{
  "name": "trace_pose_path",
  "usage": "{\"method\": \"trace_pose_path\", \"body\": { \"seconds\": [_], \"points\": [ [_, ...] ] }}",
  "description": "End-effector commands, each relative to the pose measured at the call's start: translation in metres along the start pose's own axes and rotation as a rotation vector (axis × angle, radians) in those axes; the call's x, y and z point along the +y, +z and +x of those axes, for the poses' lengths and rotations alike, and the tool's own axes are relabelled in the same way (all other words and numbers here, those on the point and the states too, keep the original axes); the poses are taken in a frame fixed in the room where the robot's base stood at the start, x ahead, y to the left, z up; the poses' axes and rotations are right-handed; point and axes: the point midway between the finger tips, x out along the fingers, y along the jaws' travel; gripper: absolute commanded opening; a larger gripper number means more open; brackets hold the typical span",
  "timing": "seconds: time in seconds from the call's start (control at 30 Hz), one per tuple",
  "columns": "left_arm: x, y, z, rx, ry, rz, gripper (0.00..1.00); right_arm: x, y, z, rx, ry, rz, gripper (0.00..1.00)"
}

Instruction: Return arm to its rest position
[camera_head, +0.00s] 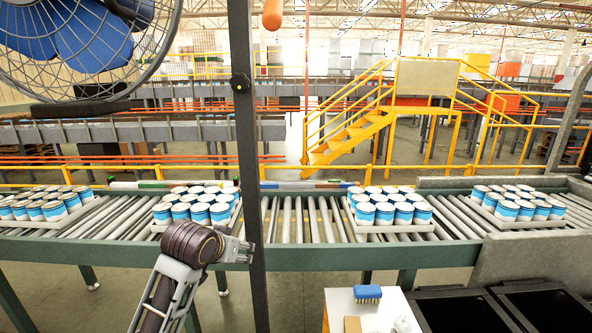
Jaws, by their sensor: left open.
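My left arm comes in from the bottom, left of the middle, and bends at a dark rounded joint. My left gripper (240,250) is small in view, at the front edge of the roller conveyor (290,222) beside a dark upright post. It is open, and I see nothing held in it. It is in front of and just below a tray of blue-and-white cans (198,208); I cannot tell the exact gap. My right gripper is not in view.
More can trays stand on the conveyor: one at left (45,205), one right of centre (390,212), one at right (515,206). A dark post (246,130) rises beside the gripper. A fan (80,45) hangs upper left. A blue brush (367,293) lies on a white table (340,302).

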Motion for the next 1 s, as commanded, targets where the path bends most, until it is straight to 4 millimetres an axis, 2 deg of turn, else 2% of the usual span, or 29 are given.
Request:
{"method": "trace_pose_path", "body": {
  "seconds": [0.03,0.5,1.0],
  "points": [
    [0.001,0.013,0.004,-0.016,0.002,-0.002,0.61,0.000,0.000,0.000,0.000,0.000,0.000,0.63],
    [0.003,0.116,0.021,-0.142,0.010,-0.015,0.61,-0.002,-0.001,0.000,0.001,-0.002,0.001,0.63],
    [0.004,0.224,0.017,-0.277,0.010,-0.023,0.61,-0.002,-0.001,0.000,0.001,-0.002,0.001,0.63]
  ]
}}
